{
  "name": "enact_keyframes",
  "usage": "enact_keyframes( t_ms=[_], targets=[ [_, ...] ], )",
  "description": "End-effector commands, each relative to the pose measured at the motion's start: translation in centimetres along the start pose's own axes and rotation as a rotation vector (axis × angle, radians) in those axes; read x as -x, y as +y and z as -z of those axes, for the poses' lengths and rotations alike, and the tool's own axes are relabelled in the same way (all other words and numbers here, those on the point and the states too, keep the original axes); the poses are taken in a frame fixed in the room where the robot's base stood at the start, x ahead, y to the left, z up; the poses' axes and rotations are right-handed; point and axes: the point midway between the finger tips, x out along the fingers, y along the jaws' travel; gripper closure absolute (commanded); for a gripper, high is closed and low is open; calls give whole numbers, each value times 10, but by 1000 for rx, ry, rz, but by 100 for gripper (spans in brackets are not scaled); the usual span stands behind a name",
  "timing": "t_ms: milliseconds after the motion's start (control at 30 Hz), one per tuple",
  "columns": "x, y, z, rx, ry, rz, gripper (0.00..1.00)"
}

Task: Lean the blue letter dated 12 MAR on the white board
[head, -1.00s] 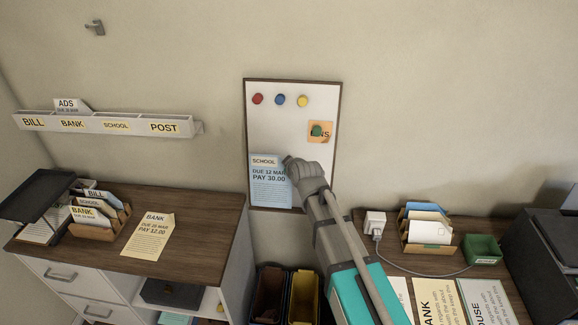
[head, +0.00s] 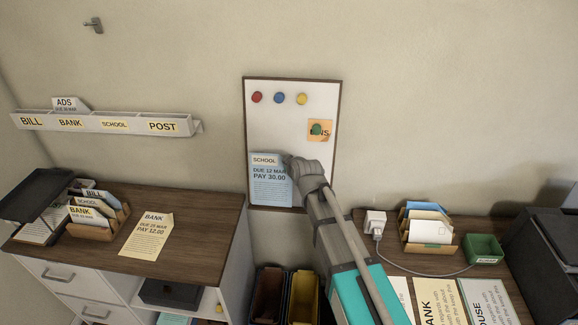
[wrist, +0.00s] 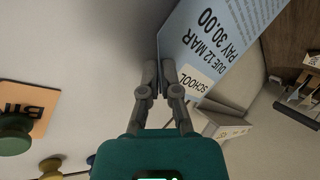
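The blue letter (head: 270,188), marked SCHOOL, DUE 12 MAR, PAY 30.00, stands upright against the lower left of the white board (head: 280,125). Its lower edge is close to the board's bottom frame; I cannot tell if it touches. My gripper (head: 290,162) is at the letter's upper right edge. In the wrist view the fingertips (wrist: 159,65) are close together with the edge of the blue letter (wrist: 215,45) between them. My gripper and arm cover the board's lower right part.
Red (head: 257,97), blue (head: 280,98) and yellow (head: 302,98) magnets sit high on the board. A green magnet (head: 316,129) holds an orange note. A labelled wall rack (head: 100,123) is left. A desk letter sorter (head: 430,230) stands right. Bins (head: 285,295) stand below.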

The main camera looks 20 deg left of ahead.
Motion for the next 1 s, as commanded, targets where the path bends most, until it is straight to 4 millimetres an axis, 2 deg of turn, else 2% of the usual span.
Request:
enact_keyframes(
  t_ms=[700, 1000],
  targets=[
    [-20, 3, -7, 0, 0, 0, 100],
    [-21, 3, -7, 0, 0, 0, 100]
  ],
)
